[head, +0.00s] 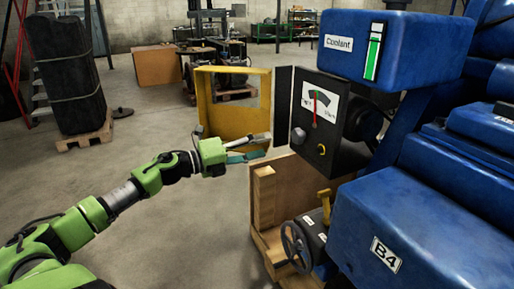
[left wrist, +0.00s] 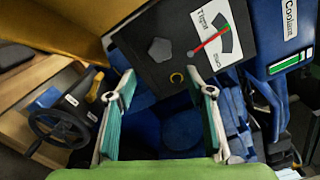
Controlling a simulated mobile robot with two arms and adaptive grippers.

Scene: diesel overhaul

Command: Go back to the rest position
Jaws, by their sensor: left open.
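My left gripper (head: 263,146) reaches in from the left in the head view. It is open and empty, with its two fingers apart. It is in front of the yellow frame (head: 204,100) and to the left of the black gauge box (head: 333,150). The box carries a dial with a red needle, a grey knob (head: 298,136) and a small yellow ring. In the left wrist view the open fingers (left wrist: 160,78) point toward the gauge box (left wrist: 150,22), with nothing between them. My right gripper is not in view.
The blue engine with its coolant tank (head: 345,45) fills the right side. A handwheel (head: 296,246) and wooden crate (head: 285,180) are below the gauge box. A dark strapped stack (head: 65,70) stands on a pallet at back left. The floor left of the crate is clear.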

